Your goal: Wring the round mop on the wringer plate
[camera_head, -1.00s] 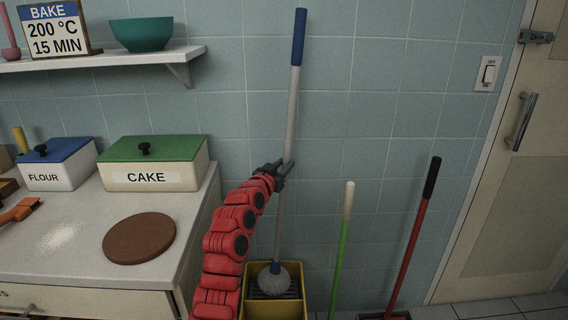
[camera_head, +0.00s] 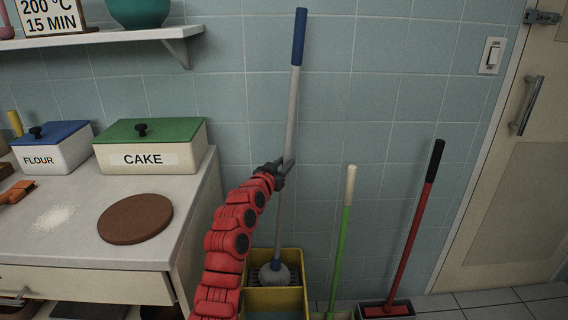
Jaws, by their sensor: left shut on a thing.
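The round mop has a long grey handle (camera_head: 291,115) with a blue grip at the top, and stands nearly upright against the tiled wall. My left gripper (camera_head: 281,169) is shut on the handle around its middle. The round grey mop head (camera_head: 274,273) is at the handle's lower end, on the dark slotted wringer plate (camera_head: 293,271) in the back part of the yellow bucket (camera_head: 275,300). From this view I cannot tell how hard it presses. The bucket's front part shows bluish water. My right gripper is not in view.
A green-handled tool (camera_head: 343,230) and a red-handled broom (camera_head: 410,235) stand right of the bucket. The counter (camera_head: 65,245) on the left holds a flour box (camera_head: 52,150), a cake box (camera_head: 150,148) and a brown round board (camera_head: 136,219). A door (camera_head: 515,190) is at right.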

